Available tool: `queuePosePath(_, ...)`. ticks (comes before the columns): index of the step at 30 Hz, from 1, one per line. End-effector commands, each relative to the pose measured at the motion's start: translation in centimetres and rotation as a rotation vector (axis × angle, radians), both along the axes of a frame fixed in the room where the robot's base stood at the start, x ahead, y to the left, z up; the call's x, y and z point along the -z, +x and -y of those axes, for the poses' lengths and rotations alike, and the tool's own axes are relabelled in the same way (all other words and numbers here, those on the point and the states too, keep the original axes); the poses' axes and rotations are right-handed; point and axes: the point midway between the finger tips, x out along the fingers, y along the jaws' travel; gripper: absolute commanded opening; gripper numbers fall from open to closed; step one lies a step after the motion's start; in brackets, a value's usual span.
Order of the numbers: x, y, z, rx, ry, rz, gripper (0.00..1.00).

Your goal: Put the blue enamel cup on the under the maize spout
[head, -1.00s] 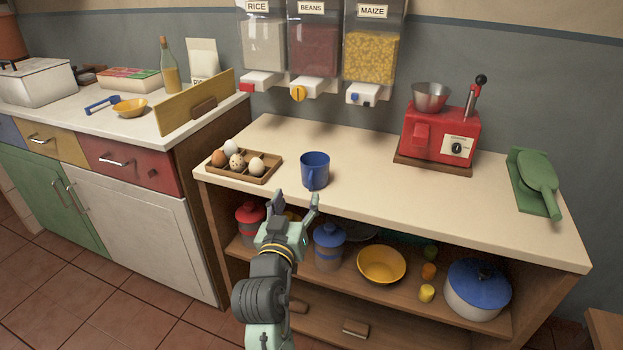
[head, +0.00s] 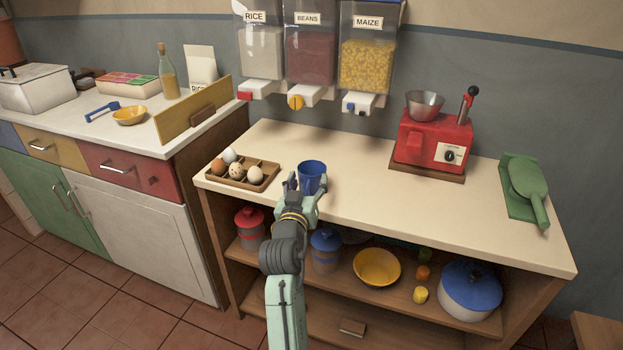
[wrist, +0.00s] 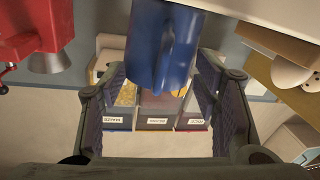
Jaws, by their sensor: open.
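The blue enamel cup (head: 312,176) stands upright on the counter, right of the egg tray. My gripper (head: 305,190) is open at the cup's near side, its fingers partly hiding the cup's lower part. In the wrist view the cup (wrist: 160,48), with its handle toward the camera, shows between the two spread fingers of my gripper (wrist: 168,95). I cannot tell whether a finger touches it. The maize dispenser (head: 366,62) hangs on the wall at the back, and its spout (head: 362,103) is above the counter. The counter below that spout is bare.
The egg tray (head: 243,176) with several eggs is close left of the cup. A red grinder (head: 435,140) stands at the back right, and a green scoop (head: 525,185) lies at the right. Rice (head: 260,50) and beans (head: 310,55) dispensers hang beside the maize. The counter's middle (head: 400,205) is clear.

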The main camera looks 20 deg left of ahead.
Motion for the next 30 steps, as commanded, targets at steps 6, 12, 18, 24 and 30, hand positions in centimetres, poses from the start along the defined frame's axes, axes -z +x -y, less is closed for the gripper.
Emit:
queuePosePath(6,0.05,0.01,-0.01,0.000,0.000,0.000,0.54)
queuePosePath(12,0.05,-0.01,-0.02,-0.001,0.000,0.000,0.41)
queuePosePath(18,0.05,-0.01,-0.02,0.000,0.000,0.000,0.28)
queuePosePath(24,0.07,-0.01,-0.01,0.000,0.000,0.000,0.14)
queuePosePath(30,0.08,-0.01,0.00,0.000,0.000,0.000,0.01)
